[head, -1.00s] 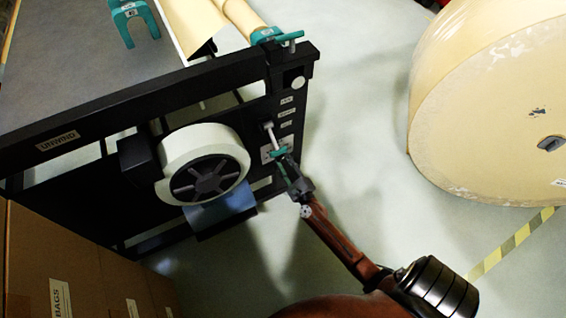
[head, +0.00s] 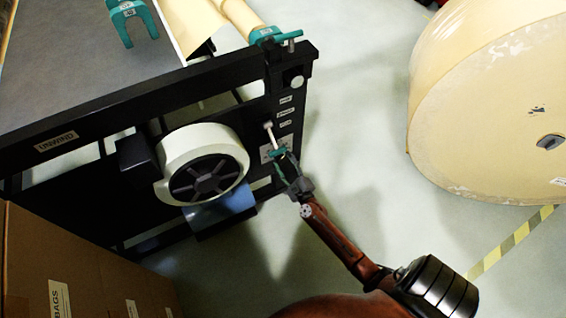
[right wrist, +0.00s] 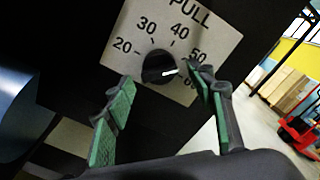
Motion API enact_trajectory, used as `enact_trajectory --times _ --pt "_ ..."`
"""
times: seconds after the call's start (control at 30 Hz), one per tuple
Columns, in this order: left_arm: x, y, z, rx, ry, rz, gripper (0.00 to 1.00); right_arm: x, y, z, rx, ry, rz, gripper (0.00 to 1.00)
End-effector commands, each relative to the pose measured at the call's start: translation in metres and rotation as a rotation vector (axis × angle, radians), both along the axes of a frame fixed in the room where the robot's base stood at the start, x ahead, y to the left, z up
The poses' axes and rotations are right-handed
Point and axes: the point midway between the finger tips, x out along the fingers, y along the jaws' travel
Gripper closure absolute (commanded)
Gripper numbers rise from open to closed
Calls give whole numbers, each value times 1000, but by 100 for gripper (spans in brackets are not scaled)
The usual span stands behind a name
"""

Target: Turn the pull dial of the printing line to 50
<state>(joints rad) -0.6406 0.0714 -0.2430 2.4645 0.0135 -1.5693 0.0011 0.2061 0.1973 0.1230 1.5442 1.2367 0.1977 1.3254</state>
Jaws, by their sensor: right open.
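The pull dial (right wrist: 158,66) is a black round knob on a pale plate (right wrist: 206,36) marked PULL, with numbers from 20 to 60. Its white pointer line points right, about between 50 and 60. My right gripper (right wrist: 166,77) is open, with one green-padded finger on each side of the knob in the right wrist view. Contact with the knob cannot be told. The right finger partly covers the scale near 50 and 60. In the head view, my right gripper (head: 279,158) is at the plate on the black frame and hides the knob. My left gripper is out of view.
The black unwind frame (head: 92,100) carries a white roll (head: 190,143) left of the plate and a protruding pale handle (head: 269,131) just above it. A large kraft roll (head: 490,90) stands at right. Cartons (head: 70,250) are at lower left. Floor between is clear.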

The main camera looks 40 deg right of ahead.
Motion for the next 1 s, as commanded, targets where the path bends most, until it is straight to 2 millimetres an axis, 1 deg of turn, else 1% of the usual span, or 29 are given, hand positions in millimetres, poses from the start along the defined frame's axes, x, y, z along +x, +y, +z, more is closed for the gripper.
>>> enact_trajectory --times 0.17,0.27,0.37,0.6,0.7,0.83,1.0 --pt "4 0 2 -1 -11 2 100 -1 0 0 -1 -1 0 50" --pt "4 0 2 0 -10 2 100 -6 2 0 0 -1 1 50" --pt "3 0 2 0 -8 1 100 -20 4 -1 -1 1 -1 50" --pt "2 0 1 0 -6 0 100 -69 16 -1 -1 3 0 50" --pt "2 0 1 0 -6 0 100 -87 21 0 -2 2 0 50" --pt "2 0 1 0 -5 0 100 -105 25 -1 -1 2 0 50" --pt "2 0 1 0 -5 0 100 -115 28 0 -1 0 0 50"
